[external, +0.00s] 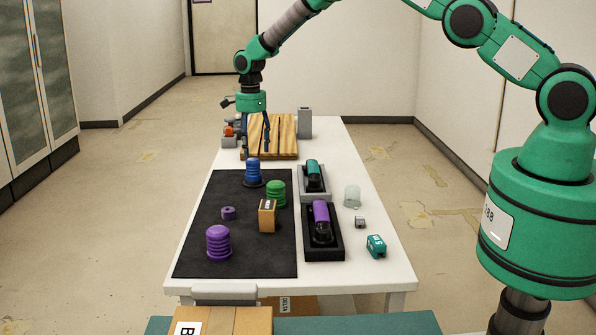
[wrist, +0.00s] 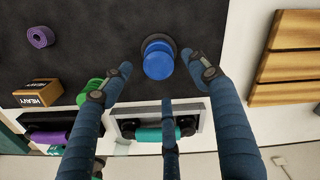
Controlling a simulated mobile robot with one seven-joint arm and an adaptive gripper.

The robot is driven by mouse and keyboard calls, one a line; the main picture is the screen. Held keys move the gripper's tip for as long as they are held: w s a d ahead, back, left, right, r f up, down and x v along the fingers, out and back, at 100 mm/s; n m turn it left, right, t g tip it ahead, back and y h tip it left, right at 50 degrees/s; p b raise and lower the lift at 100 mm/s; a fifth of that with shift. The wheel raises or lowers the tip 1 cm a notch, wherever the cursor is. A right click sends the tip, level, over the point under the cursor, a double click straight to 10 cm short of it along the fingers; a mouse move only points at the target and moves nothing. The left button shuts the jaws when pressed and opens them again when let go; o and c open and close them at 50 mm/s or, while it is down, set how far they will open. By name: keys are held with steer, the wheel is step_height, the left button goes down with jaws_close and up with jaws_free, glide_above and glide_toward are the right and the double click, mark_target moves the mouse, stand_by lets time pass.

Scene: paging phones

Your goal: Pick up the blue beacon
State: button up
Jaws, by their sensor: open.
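No finger clearly touches the beacon.
Phones lie in a grey cradle (external: 326,194) and a black cradle (external: 337,252). A slatted wooden board (external: 285,133) lies behind.

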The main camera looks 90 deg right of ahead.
mark_target(253, 159)
steer(key=shift+f, duration=0.1)
stand_by(0.3)
steer(key=shift+a+f, duration=0.1)
steer(key=shift+f, duration=2.45)
steer(key=shift+c, duration=0.5)
jaws_close()
